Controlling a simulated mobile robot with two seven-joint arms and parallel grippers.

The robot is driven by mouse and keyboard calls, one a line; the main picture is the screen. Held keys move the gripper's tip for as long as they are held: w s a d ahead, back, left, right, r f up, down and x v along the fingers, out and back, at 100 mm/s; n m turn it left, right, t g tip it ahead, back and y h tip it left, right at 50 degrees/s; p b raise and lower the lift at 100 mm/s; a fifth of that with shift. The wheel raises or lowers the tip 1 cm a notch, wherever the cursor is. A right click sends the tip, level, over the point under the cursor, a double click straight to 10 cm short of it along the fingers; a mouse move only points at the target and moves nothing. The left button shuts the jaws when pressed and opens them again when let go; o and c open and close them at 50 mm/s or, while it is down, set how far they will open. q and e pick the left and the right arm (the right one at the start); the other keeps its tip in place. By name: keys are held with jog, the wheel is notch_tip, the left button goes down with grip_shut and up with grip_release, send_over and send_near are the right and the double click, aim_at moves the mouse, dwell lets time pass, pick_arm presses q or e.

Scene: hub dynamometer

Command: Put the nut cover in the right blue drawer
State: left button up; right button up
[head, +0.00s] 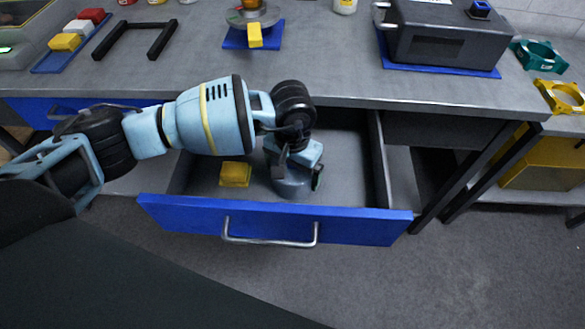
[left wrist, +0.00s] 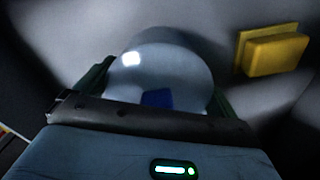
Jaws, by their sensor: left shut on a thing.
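The blue-fronted drawer (head: 180,215) is pulled open below the bench, with its grey inside showing. My left gripper (head: 298,172) reaches down into it and is shut on the nut cover (head: 292,188), a rounded blue-grey piece. In the left wrist view the nut cover (left wrist: 155,80) is a shiny pale dome between the fingers of the left gripper (left wrist: 158,95). It is inside the drawer's outline, low down; whether it touches the floor cannot be told. My right gripper is not in view.
A yellow block (head: 235,174) lies in the drawer, left of the nut cover; it also shows in the left wrist view (left wrist: 272,52). Another blue drawer (head: 30,112) is at the left. The bench top (head: 330,75) bears a grey machine (head: 445,35) and several parts.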

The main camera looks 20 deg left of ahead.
pick_arm(q)
jog(key=shift+f, duration=0.2)
jog(key=o, duration=0.6)
jog(key=shift+o, duration=0.2)
jog(key=shift+r, duration=0.1)
jog(key=shift+r, duration=0.1)
notch_tip(320, 180, up, 12)
jog(key=shift+r, duration=0.1)
